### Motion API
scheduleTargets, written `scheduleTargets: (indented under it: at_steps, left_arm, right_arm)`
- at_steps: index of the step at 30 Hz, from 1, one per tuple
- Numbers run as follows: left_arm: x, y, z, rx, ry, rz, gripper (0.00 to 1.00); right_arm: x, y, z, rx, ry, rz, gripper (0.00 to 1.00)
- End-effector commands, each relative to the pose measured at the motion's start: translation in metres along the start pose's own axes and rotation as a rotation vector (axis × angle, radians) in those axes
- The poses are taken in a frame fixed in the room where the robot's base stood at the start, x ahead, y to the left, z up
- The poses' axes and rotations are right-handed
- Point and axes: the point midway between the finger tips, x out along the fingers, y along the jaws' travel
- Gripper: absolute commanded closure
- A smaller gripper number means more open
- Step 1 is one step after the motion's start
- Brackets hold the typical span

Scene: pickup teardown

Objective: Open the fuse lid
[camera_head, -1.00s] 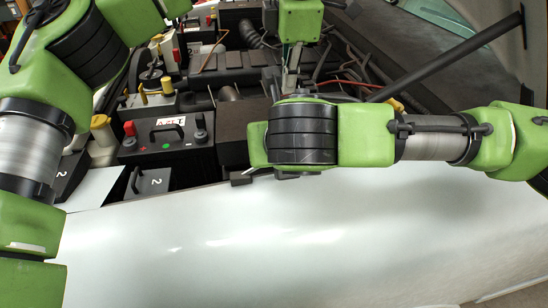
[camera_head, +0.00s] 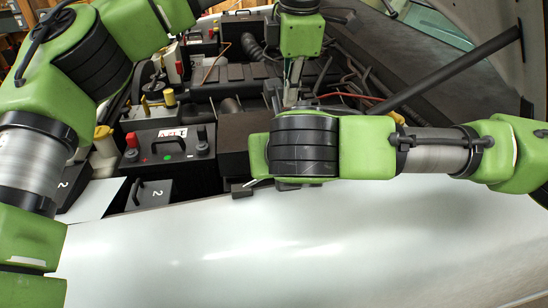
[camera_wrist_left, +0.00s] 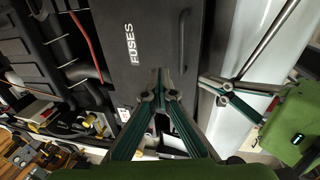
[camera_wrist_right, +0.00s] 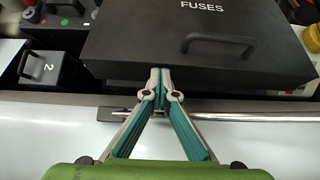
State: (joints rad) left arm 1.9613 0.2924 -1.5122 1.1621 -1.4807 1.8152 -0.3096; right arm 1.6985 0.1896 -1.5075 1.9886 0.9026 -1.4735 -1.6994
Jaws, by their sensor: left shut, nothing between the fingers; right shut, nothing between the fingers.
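The black fuse lid (camera_wrist_right: 190,35) has a FUSES label and a black bar handle (camera_wrist_right: 218,44) and lies flat and closed on its box. In the left wrist view, the lid (camera_wrist_left: 150,30) and handle (camera_wrist_left: 183,42) lie ahead of my left gripper (camera_wrist_left: 158,75), which is shut and empty. The head view also shows my left gripper (camera_head: 292,82), pointing down over the engine bay. My right gripper (camera_wrist_right: 160,74) is shut and empty at the lid's front edge, short of the handle; I cannot tell if it touches. In the head view, my right arm hides most of the box.
A battery (camera_head: 170,150) with red and black terminals stands left of the fuse box. A small black box marked 2 (camera_head: 148,194) sits before it. A dark prop rod (camera_head: 450,70) slants at the right.

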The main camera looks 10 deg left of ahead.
Motion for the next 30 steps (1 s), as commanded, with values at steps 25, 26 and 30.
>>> scheduleTargets:
  at_steps: [25, 26, 30]
  left_arm:
    - [0.0003, 0.0, 0.0, 0.0, 0.0, 0.0, 0.77]
    - [0.0003, 0.0, 0.0, 0.0, 0.0, 0.0, 0.77]
    - [-0.0023, -0.0001, 0.0002, 0.0, -0.001, 0.001, 0.77]
  right_arm:
    - [0.002, -0.0024, 0.0018, 0.004, -0.004, -0.005, 1.0]
    - [0.002, -0.0024, 0.0018, 0.004, -0.004, -0.005, 1.0]
    - [0.002, -0.0024, 0.0018, 0.004, -0.004, -0.005, 1.0]
